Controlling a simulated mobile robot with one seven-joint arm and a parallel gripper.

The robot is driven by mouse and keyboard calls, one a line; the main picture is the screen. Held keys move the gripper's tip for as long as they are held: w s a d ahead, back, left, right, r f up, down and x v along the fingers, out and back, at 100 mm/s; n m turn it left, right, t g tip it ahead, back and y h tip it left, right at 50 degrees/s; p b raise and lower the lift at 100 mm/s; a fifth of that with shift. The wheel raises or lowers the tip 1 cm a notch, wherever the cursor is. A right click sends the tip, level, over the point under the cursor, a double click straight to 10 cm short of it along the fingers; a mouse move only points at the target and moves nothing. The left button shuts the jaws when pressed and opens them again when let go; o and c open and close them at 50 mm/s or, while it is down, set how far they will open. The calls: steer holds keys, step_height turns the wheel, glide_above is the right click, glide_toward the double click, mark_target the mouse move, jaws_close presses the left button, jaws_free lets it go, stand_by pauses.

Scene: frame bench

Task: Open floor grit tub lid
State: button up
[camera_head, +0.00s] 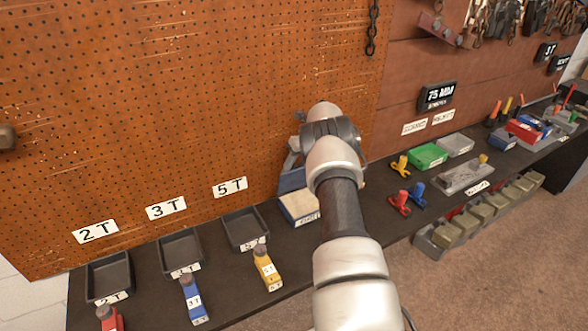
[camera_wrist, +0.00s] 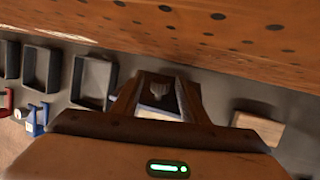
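The floor grit tub (camera_head: 301,222) appears to be the low box with a tan top and a white label, on the bench right of the black bins. A blue panel (camera_head: 292,180), apparently its lid, stands tilted up at its back edge. My gripper (camera_head: 291,157) is just above and behind this panel, partly hidden by my arm. In the wrist view my gripper (camera_wrist: 163,80) has its two fingers apart. A dark panel with a pale mark shows between them, above a pale strip. I cannot tell whether a finger touches the panel.
Black bins (camera_head: 246,230) and coloured clamps (camera_head: 267,270) stand to the left. A tan block (camera_wrist: 258,128) lies right of the gripper in the wrist view. The pegboard (camera_head: 180,110) rises close behind. A green box (camera_head: 427,156) and small red, yellow and blue pieces are farther right.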

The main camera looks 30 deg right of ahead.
steer(key=v, duration=0.7)
steer(key=shift+s+d+r+b, duration=0.1)
steer(key=shift+r+b, duration=0.15)
steer(key=shift+b, duration=0.1)
stand_by(0.4)
